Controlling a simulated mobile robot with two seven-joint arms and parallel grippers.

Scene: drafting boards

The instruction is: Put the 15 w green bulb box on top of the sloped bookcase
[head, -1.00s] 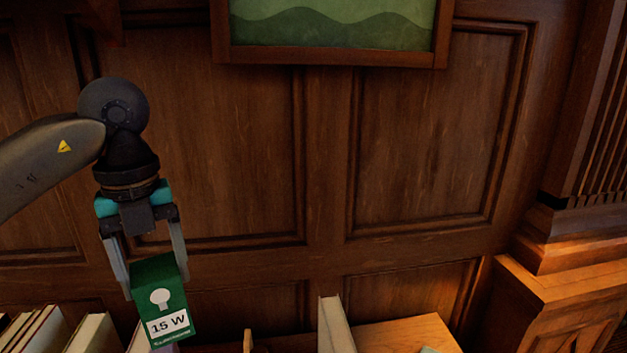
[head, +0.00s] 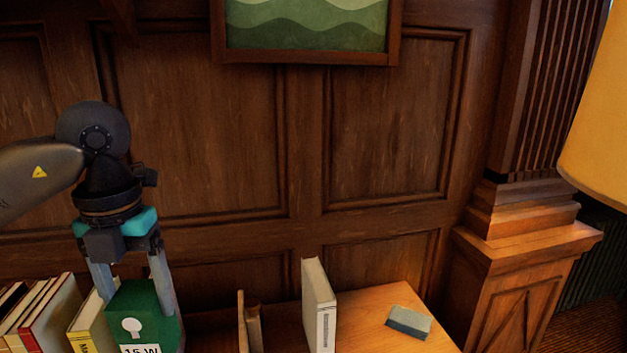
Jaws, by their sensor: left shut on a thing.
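The green bulb box (head: 138,313), with a white bulb picture and a "15 W" label, is at the lower left of the head view. Its lower part is cut off by the frame edge. My left gripper (head: 134,290) points down and is shut on the box, one finger on each side. The top of the bookcase (head: 375,300) is a wooden surface along the bottom of the view, with books on it. Its slope cannot be made out here. My right gripper is not in view.
Several books (head: 60,312) stand at the lower left, beside the box. A pale upright book (head: 319,305) and a thin wooden piece (head: 242,322) stand in the middle. A blue-grey block (head: 408,322) lies on the right. A yellow lampshade (head: 600,130) is at the right edge.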

